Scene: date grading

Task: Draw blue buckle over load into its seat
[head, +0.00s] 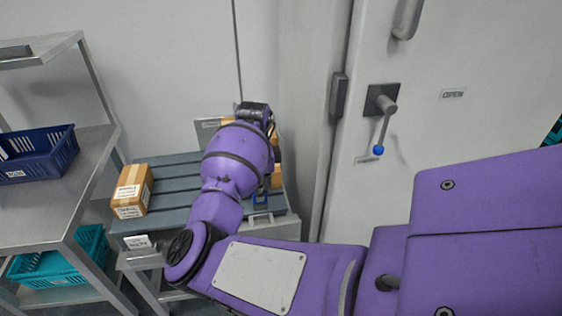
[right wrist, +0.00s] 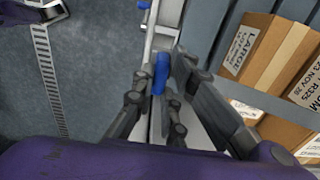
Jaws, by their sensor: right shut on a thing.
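The blue buckle (right wrist: 160,74) is upright between the fingertips of my right gripper (right wrist: 158,82) in the right wrist view. The fingers are shut on it, beside a pale metal rail. In the head view my right arm reaches over a grey slatted stand (head: 172,183), and its wrist hides the gripper. A small blue piece (head: 261,198) shows at the stand's front edge; I cannot tell if it is the buckle or its seat. The load is cardboard boxes, with labelled ones (right wrist: 262,50) right of the fingers. My left gripper is not in view.
One labelled box (head: 132,190) stands at the stand's left end. A metal rack (head: 60,220) at left holds a dark blue crate (head: 38,160) and a teal crate (head: 62,266). A door with a blue-tipped lever (head: 382,125) stands at right.

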